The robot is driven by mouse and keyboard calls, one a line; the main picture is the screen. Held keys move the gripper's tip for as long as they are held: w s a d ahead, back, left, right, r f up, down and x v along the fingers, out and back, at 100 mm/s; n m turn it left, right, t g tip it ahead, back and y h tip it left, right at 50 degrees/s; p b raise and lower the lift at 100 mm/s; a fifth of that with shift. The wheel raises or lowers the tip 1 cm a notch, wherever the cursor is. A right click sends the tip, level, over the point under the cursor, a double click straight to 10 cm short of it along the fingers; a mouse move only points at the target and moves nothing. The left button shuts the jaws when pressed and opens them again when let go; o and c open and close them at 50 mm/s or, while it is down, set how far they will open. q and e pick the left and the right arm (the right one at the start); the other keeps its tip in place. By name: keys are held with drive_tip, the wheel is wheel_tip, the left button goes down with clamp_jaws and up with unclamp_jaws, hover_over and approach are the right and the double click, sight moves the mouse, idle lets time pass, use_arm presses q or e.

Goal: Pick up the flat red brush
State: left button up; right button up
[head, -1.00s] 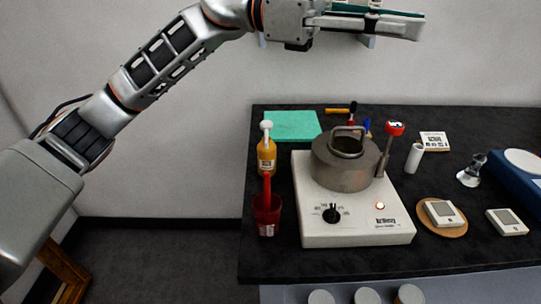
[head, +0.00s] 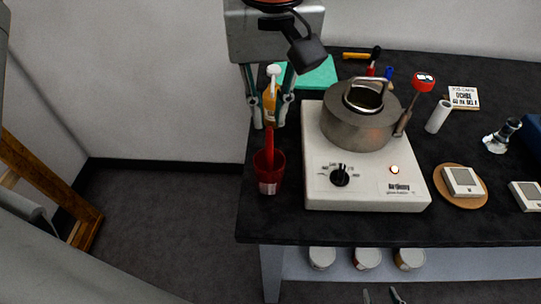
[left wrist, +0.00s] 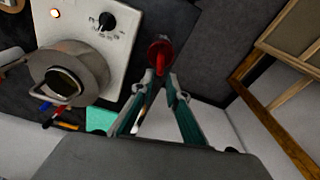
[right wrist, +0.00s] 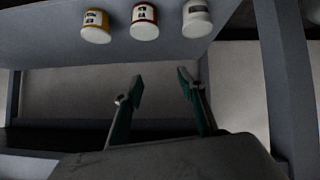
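A red cup (head: 269,180) stands on the black counter left of the hot plate, with a red upright handle (head: 268,147) sticking out; it looks like the flat red brush, but its head is hidden. My left gripper (head: 270,124) is open and points down at the handle's top, with fingers to either side in the picture; contact cannot be told. In the left wrist view the red cup (left wrist: 160,54) and handle lie just beyond the fingertips (left wrist: 165,76). My right gripper (right wrist: 160,82) is open and empty below the counter; its tips show at the head view's bottom edge (head: 383,295).
The hot plate (head: 318,190) carries a metal kettle (head: 358,128). An orange bottle (head: 270,100) stands behind the cup. Several coloured-handled tools (head: 371,70) lie at the back. The lower shelf (head: 470,264) holds several jars.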

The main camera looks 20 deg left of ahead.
sight(269, 146)
use_arm(q)
wheel_tip(269, 146, down, 3)
drive_tip(key=shift+w+a+f, duration=0.1)
drive_tip(key=shift+w+f, duration=0.05)
drive_tip(key=shift+f, duration=0.05)
drive_tip(key=shift+f+b, duration=0.35)
drive_tip(key=shift+f, duration=0.45)
drive_tip(key=f, duration=0.4)
drive_tip(key=shift+w+a+f+b, duration=0.1)
drive_tip(key=shift+w+f+b, duration=0.15)
drive_tip(key=shift+b, duration=0.1)
drive_tip(key=shift+r, duration=0.1)
clamp_jaws()
